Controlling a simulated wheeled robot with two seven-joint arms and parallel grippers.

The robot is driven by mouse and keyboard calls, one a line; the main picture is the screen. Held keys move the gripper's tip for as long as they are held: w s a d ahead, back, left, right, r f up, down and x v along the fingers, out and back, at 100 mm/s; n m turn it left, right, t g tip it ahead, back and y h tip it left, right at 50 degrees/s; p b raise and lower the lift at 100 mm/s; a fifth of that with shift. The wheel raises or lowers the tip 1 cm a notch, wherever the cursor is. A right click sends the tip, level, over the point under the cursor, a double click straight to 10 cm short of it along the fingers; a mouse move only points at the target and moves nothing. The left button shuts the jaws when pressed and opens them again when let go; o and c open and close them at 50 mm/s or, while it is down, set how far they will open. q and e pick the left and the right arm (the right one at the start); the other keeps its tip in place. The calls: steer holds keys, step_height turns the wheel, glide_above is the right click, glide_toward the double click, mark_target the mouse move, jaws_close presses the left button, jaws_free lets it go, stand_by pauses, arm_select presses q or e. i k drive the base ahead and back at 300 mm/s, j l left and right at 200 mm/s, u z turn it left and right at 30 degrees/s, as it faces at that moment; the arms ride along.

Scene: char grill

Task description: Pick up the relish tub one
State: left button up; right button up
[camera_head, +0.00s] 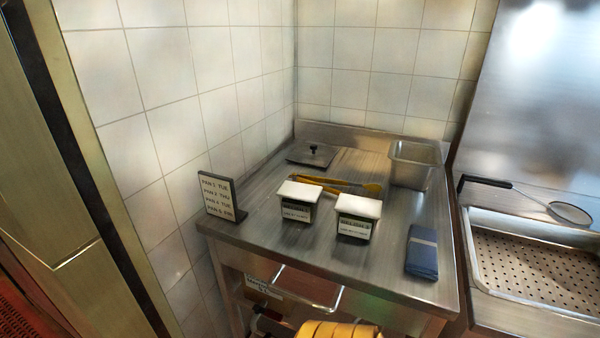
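Two small tubs with white lids and dark printed labels stand side by side on the steel table (390,275). The left tub (297,203) and the right tub (356,217) look alike, and their label text is too small to read, so I cannot tell which is the relish tub one. Both stand upright with a gap between them. Neither of my grippers is in view, and nothing touches the tubs.
A sign (221,197) listing pans and days stands at the table's left edge. Yellow-handled tongs (335,185) lie behind the tubs. A flat lid (312,154) and a steel pan (414,165) are farther back. A folded blue cloth (422,252) lies right. A skimmer (567,212) rests beyond.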

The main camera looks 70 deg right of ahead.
mark_target(299, 202)
steer(key=z, duration=2.4)
